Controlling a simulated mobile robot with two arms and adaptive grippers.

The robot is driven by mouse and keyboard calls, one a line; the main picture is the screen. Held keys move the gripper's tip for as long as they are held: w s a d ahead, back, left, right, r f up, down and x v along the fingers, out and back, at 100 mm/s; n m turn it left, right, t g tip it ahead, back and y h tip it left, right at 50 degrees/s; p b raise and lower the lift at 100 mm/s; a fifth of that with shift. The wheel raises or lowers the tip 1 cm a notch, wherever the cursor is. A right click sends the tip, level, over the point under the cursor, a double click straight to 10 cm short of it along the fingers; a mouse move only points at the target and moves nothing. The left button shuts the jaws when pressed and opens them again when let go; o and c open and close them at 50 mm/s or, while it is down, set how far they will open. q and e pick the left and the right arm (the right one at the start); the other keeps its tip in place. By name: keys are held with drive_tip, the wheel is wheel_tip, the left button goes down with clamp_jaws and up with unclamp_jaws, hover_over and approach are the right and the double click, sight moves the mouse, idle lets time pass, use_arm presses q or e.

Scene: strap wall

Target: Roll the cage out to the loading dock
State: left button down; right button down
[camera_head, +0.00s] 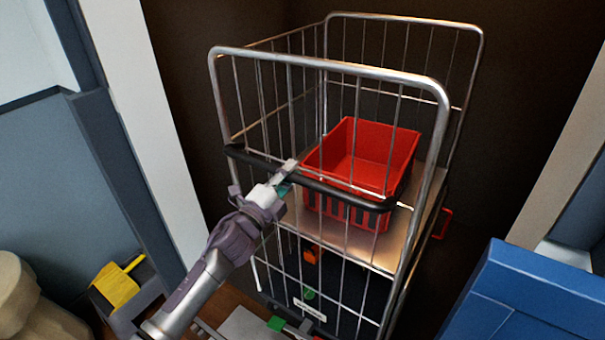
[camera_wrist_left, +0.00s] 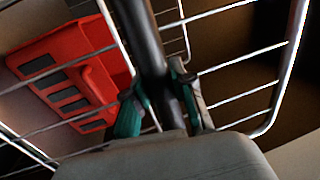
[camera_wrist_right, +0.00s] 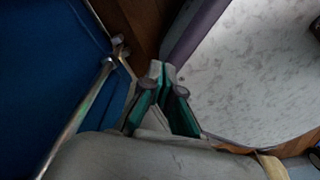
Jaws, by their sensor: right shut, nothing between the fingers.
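The wire roll cage (camera_head: 330,66) stands upright in a dark recess. It has a black handle bar (camera_head: 340,196) across its near side. My left gripper (camera_head: 286,176) is at the left part of this bar. In the left wrist view, its fingers (camera_wrist_left: 163,100) lie on both sides of the black bar (camera_wrist_left: 146,45), closed around it. A red basket (camera_head: 372,150) sits on the cage's shelf; it also shows in the left wrist view (camera_wrist_left: 75,75). My right gripper (camera_wrist_right: 160,90) is shut and empty beside a blue surface (camera_wrist_right: 45,70). I cannot make it out in the head view.
A white post (camera_head: 140,110) stands left of the recess, and a pale post (camera_head: 560,155) stands right. A blue block (camera_head: 530,295) is at the near right. A yellow object (camera_head: 117,286) is at the lower left. Orange and green parts (camera_head: 308,294) show low on the cage.

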use_arm(q)
drive_tip(key=shift+d+r+g+h, duration=0.15)
drive_tip(key=shift+d+g+h, duration=0.15)
drive_tip(key=shift+d, duration=0.1)
drive_tip(key=shift+a+r, duration=0.1)
drive_tip(key=shift+w, duration=0.1)
drive_tip(key=c, duration=1.1)
unclamp_jaws()
drive_tip(key=shift+o, duration=0.8)
use_arm(e)
drive_tip(key=shift+w+d, duration=0.3)
drive_tip(key=shift+w, duration=0.2)
use_arm(q)
drive_tip(key=shift+s+a+f, duration=0.1)
drive_tip(key=shift+s+f, duration=0.1)
drive_tip(key=v, duration=1.1)
drive_tip(key=shift+s+r, duration=0.2)
drive_tip(key=shift+s, duration=0.2)
use_arm(e)
drive_tip(key=shift+a+r, duration=0.2)
drive_tip(key=shift+a, duration=0.3)
